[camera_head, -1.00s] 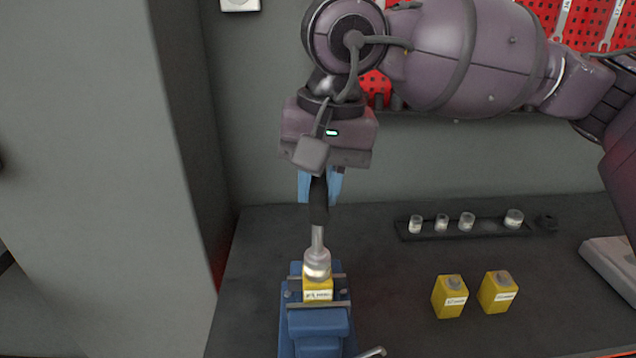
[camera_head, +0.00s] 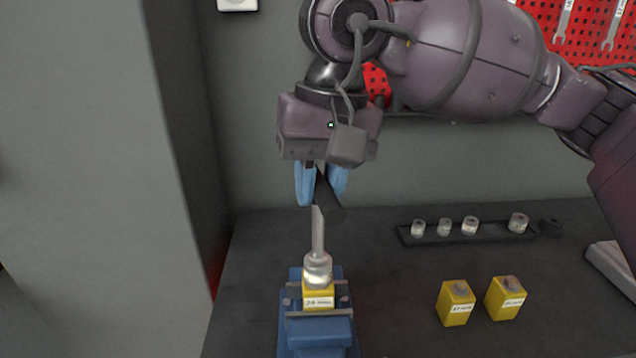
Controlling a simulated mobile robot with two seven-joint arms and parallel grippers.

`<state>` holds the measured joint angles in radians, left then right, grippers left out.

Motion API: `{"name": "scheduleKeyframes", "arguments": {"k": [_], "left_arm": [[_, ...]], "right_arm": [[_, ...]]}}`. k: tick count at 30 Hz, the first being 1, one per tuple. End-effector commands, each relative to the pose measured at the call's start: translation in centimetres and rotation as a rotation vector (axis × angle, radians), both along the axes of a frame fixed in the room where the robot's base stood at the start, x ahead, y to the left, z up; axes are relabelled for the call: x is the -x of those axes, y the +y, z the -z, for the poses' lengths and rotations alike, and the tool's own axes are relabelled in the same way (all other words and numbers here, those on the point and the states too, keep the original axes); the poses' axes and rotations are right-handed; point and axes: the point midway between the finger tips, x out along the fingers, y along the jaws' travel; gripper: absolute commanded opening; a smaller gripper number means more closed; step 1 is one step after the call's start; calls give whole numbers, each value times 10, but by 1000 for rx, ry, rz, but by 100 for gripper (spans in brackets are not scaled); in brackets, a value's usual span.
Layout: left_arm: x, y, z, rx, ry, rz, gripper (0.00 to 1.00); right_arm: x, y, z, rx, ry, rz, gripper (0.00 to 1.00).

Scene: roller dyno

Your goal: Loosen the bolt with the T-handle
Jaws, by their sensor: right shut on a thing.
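My right gripper (camera_head: 320,188) has blue fingers shut on the dark handle of the T-handle (camera_head: 318,235), above the bench. The T-handle's silver shaft runs down nearly upright to a wide socket (camera_head: 317,270). The socket sits on top of a yellow block (camera_head: 318,297) with a white label. The bolt is hidden under the socket. The block is clamped in a blue vise (camera_head: 320,333) at the front of the bench. My left gripper is out of view.
Two other yellow blocks, one (camera_head: 455,303) beside another (camera_head: 505,298), stand to the right on the dark bench (camera_head: 385,270). A black rack (camera_head: 408,236) with several sockets lies behind them. A grey wall panel (camera_head: 100,150) rises at left. A red pegboard with wrenches hangs at the back right.

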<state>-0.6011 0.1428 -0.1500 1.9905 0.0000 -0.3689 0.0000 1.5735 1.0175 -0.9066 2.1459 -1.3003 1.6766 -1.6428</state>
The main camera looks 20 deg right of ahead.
Motion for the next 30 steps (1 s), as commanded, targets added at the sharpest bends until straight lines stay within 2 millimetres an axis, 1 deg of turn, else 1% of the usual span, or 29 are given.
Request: {"name": "scheduleKeyframes", "arguments": {"k": [8,24,30], "left_arm": [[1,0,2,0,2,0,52],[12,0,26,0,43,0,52],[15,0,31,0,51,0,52]], "right_arm": [[0,0,0,-1,0,-9,0],[-1,1,2,-2,3,-193,0],[0,1,1,0,1,-240,0]]}}
